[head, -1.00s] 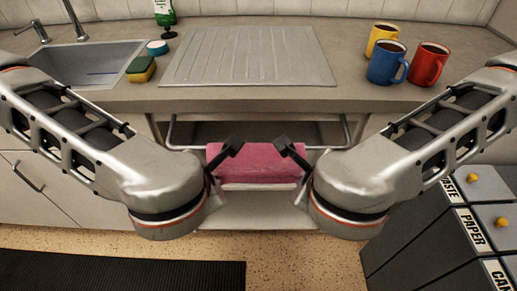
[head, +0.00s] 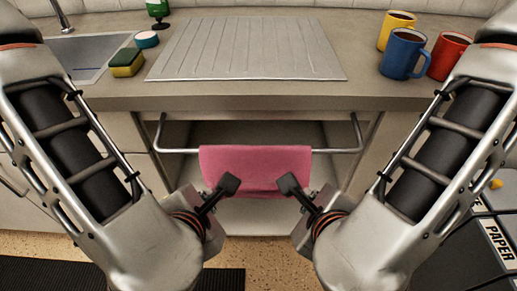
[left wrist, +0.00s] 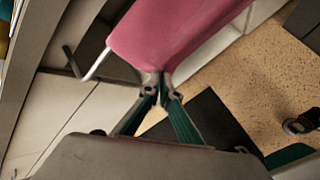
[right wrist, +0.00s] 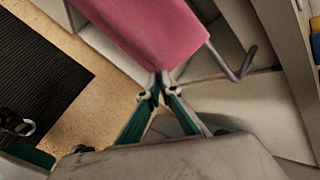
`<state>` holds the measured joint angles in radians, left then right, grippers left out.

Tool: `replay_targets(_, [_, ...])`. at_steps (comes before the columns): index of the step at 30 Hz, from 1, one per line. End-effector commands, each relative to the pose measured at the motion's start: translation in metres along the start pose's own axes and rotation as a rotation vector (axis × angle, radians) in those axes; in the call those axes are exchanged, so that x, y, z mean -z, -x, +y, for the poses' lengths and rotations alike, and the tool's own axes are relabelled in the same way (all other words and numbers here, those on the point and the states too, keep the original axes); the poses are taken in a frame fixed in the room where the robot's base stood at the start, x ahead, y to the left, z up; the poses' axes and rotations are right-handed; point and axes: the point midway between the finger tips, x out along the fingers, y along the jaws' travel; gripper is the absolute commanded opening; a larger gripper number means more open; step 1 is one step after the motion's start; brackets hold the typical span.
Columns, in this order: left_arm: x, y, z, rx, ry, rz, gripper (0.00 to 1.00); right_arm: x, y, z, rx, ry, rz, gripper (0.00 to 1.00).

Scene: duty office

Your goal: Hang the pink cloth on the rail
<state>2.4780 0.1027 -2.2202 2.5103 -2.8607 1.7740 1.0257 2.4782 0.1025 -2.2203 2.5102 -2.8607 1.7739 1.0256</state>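The pink cloth (head: 255,166) lies over the front bar of the metal rail (head: 336,151) below the counter, and its front part hangs down. The bar shows on both sides of it. My left gripper (head: 219,195) is at the cloth's lower left corner, and my right gripper (head: 300,195) is at its lower right corner. In the left wrist view the fingertips (left wrist: 160,83) close on a corner of the cloth (left wrist: 172,35). The right wrist view shows the same, with fingertips (right wrist: 160,83) on the cloth (right wrist: 150,30). The cloth's back side is hidden.
The counter edge (head: 250,103) juts out above the rail, with an open shelf space behind it. Blue (head: 404,54), yellow (head: 396,28) and red (head: 449,55) mugs and a sponge (head: 127,62) stand on top. Bins (head: 480,240) stand at lower right.

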Motion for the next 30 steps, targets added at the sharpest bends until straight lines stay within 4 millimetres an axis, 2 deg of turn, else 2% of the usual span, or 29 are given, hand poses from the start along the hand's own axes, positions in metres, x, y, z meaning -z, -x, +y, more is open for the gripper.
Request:
replay_targets(5, [0.0005,0.0004,0.0008,-0.002,0.0,0.002,0.0,0.0006,0.0003,-0.0008,0.002,-0.001,0.002,0.0])
replay_targets(6, [0.0005,0.0003,0.0007,-0.002,0.0,0.002,0.12,0.0006,0.0003,-0.0007,0.002,-0.001,0.002,0.14])
replay_targets(8, [0.0004,0.0003,0.0007,-0.001,0.0,0.002,0.28,0.0005,0.0003,-0.0006,0.001,-0.001,0.002,0.28])
replay_targets(30, [-0.0001,0.0004,0.0003,0.0,0.0,0.001,0.28,0.0,0.0004,-0.0002,0.0,0.0,0.001,0.28])
